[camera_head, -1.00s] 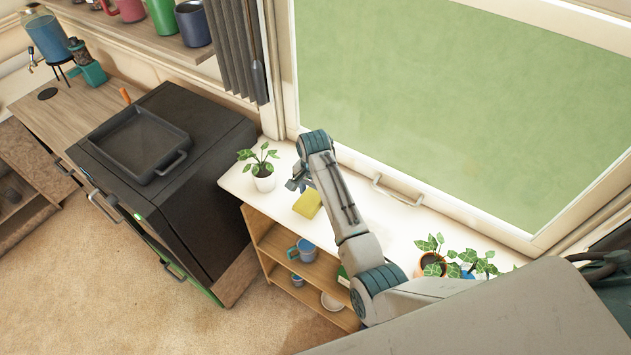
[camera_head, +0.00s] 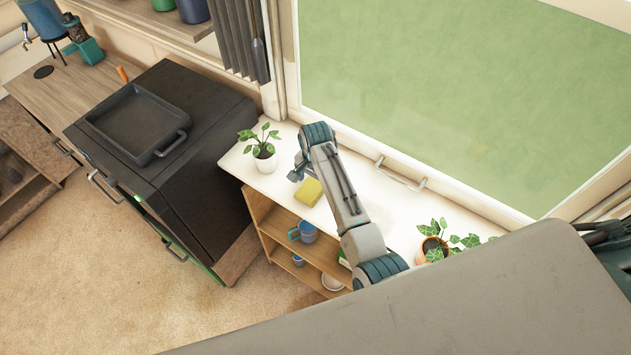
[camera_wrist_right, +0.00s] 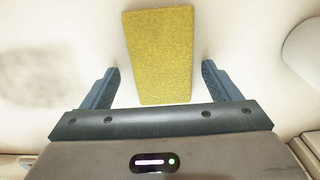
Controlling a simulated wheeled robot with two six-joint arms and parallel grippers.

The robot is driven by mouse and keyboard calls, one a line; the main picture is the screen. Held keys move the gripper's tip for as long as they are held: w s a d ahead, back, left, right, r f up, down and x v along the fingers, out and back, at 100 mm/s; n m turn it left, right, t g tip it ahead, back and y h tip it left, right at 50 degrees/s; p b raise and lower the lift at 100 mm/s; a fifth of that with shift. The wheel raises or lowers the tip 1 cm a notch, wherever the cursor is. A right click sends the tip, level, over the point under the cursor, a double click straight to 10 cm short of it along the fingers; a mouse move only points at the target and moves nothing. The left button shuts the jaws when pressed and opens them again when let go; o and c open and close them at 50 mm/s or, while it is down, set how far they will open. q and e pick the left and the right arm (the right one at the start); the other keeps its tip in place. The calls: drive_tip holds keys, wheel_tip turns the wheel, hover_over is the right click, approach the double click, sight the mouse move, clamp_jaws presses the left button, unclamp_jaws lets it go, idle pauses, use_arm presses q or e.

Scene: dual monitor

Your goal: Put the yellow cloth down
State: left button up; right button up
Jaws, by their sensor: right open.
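The yellow cloth (camera_head: 309,191) is a flat rectangular block lying on the white top of the low shelf unit, near its front edge. In the right wrist view the yellow cloth (camera_wrist_right: 160,55) lies between and ahead of the two fingers, with a gap on each side. My right gripper (camera_wrist_right: 160,85) is open and holds nothing. In the head view my right gripper (camera_head: 297,172) is at the white top just beside the cloth, partly hidden by its own arm. My left gripper is not in view.
A potted plant (camera_head: 265,158) stands left of the cloth, and another (camera_head: 431,250) stands to the right. The window (camera_head: 450,90) rises behind the white top (camera_head: 236,162). Mugs (camera_head: 305,232) sit on the shelf below. A black stove with a pan (camera_head: 138,122) stands at left.

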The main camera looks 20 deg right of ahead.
sight(315, 183)
drive_tip(key=shift+w+r, duration=0.15)
drive_tip(key=shift+r, duration=0.2)
wheel_tip(315, 183, up, 7)
drive_tip(key=b, duration=0.3)
wheel_tip(315, 183, up, 4)
drive_tip(key=shift+r+p, duration=0.1)
drive_tip(key=shift+p, duration=0.95)
